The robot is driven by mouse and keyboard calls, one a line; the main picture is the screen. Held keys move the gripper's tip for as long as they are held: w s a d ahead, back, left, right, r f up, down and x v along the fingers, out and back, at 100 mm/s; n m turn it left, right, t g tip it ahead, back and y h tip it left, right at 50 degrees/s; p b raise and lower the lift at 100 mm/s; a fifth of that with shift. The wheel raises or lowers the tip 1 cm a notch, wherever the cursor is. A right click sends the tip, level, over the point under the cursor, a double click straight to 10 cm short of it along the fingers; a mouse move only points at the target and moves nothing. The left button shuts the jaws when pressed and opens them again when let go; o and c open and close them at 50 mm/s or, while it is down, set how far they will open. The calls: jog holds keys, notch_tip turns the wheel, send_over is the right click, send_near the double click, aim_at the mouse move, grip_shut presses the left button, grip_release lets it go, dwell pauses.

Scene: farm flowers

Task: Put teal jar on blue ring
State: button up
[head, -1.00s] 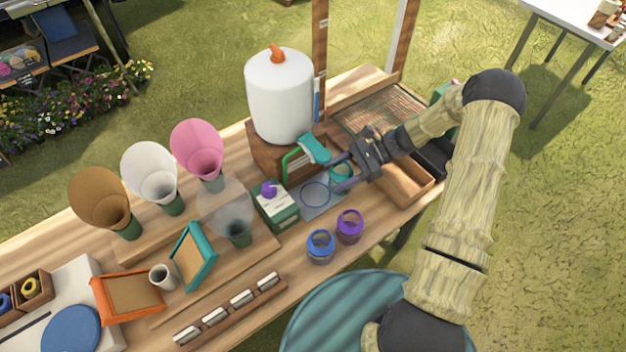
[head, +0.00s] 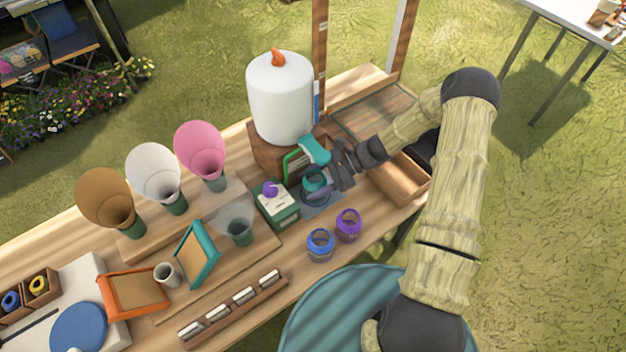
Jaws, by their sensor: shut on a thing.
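The teal jar (head: 314,183) is held between the fingers of my gripper (head: 318,188), which reaches in from the right. The ring is now mostly hidden behind the jar and fingers. I cannot tell whether the jar touches the mat or hangs just above it.
A green and white box (head: 277,206) with a purple knob stands close left of the jar. The white dispenser (head: 280,100) on its wooden block, with a teal tap (head: 314,150), is just behind. A blue jar (head: 320,244) and a purple jar (head: 348,226) stand in front.

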jog(key=o, duration=0.8)
jog(key=shift+d+f, duration=0.1)
jog(key=shift+f, duration=0.05)
jog(key=shift+o, duration=0.2)
jog(key=b+v, duration=0.2)
jog(key=v, duration=1)
jog(key=s+d+r+n+t+h, duration=0.2)
jog(key=s+r+n+t+h, duration=0.4)
jog(key=s+r+n+h, duration=0.6)
jog(key=s+n+h, duration=0.1)
jog(key=s+n, duration=0.1)
jog(key=s, duration=0.1)
jog(key=shift+s+d+r+n, duration=0.25)
jog(key=shift+d+r+n, duration=0.15)
